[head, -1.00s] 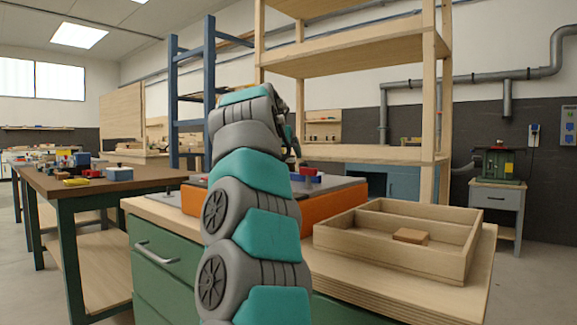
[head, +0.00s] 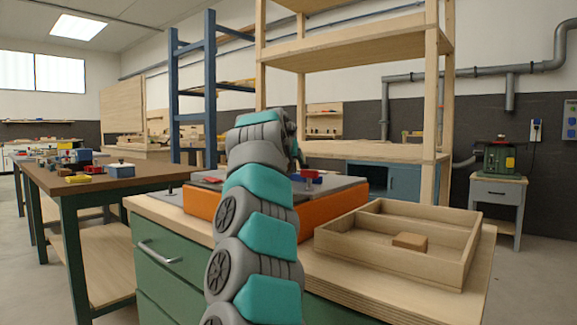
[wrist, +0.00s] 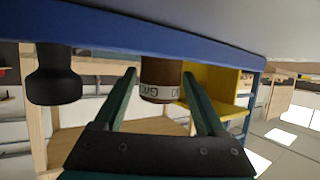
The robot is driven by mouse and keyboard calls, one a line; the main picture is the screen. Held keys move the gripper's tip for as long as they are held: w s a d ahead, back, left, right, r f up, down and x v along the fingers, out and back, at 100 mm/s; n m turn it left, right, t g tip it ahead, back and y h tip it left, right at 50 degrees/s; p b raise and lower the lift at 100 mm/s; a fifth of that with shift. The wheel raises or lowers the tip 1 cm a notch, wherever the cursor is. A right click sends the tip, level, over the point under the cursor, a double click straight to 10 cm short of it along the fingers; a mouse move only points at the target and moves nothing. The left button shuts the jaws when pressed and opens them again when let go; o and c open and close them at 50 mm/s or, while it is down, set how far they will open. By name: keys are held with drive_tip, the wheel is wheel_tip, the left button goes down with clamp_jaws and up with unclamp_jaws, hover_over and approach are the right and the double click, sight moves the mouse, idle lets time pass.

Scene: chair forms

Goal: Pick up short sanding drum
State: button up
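In the wrist view, a brown cylinder with a white lettered band (wrist: 160,82), which looks like the short sanding drum, appears between the fingertips of my gripper (wrist: 159,76). The two dark green fingers are spread on either side of it with slim gaps. I cannot tell how deep it sits between them. It shows against a blue-edged surface that runs across the top of this tilted, seemingly upside-down view. In the head view my arm hides the gripper, and I cannot make out the drum there.
A dark, knob-shaped object (wrist: 54,78) is left of the fingers. In the head view, an orange case with a grey top (head: 330,208) and a divided wooden tray (head: 455,262) holding a brown block (head: 410,241) stand on the green-drawered bench. A shelf post (head: 432,110) rises behind.

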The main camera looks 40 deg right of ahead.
clamp_jaws()
idle(0.3)
